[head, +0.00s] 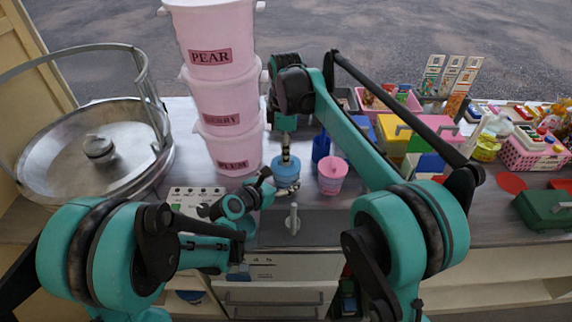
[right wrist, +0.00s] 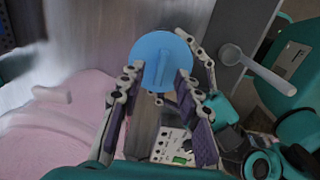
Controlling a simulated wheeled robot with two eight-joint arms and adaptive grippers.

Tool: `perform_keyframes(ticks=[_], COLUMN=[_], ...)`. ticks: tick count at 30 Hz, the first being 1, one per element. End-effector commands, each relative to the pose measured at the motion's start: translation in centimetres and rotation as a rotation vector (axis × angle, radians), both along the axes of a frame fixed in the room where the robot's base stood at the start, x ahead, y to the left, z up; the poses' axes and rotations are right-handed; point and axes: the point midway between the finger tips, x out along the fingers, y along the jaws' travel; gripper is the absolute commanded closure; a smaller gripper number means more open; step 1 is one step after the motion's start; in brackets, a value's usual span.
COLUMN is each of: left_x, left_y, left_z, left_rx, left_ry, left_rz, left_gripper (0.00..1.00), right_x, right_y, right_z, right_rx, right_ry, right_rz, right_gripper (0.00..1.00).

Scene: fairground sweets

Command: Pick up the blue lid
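The blue lid (head: 286,166) is a round light-blue disc, in the middle of the head view on top of a small container whose body is mostly hidden. In the right wrist view the lid (right wrist: 150,48) shows a raised bar across its middle. My right gripper (head: 286,155) points down just over the lid. Its fingers (right wrist: 160,75) are apart, one on either side of the bar, and I see no clear contact. My left gripper (head: 272,188) is beside the container, at its lower left; its fingertips are partly hidden, so its grip is unclear.
A pink cup (head: 332,177) stands just right of the lid, with a blue container (head: 320,146) behind it. Stacked pink buckets (head: 232,150) stand at the left, by a large metal bowl (head: 60,160). A white control panel (head: 190,196) and grey handle (head: 293,220) are in front.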

Motion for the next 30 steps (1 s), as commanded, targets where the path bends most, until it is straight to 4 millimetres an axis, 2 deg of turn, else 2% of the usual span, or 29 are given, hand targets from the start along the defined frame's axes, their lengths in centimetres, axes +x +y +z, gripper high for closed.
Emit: perform_keyframes(ticks=[5,12,13,16,17,30], left_x=[0.0,0.0,0.0,0.0,0.0,0.0], left_y=[0.0,0.0,0.0,0.0,0.0,0.0], left_z=[0.1,0.1,0.1,0.1,0.1,0.1], left_rx=[-0.001,-0.001,-0.001,-0.001,-0.001,-0.001], left_ry=[-0.001,-0.001,-0.001,-0.001,-0.001,-0.001], left_rz=[0.001,0.001,0.001,0.001,0.001,0.001], left_gripper=[0.47,0.47,0.47,0.47,0.47,0.47], right_x=[0.0,0.0,0.0,0.0,0.0,0.0], right_y=[0.0,0.0,0.0,0.0,0.0,0.0], right_z=[-1.7,-1.9,-1.9,-1.9,-1.9,-1.4], right_rx=[0.0,0.0,0.0,0.0,0.0,0.0], right_ry=[0.0,0.0,0.0,0.0,0.0,-0.001], right_rz=[-0.001,-0.001,-0.001,-0.001,-0.001,-0.001], right_gripper=[0.66,0.66,0.69,0.95,1.0,1.0])
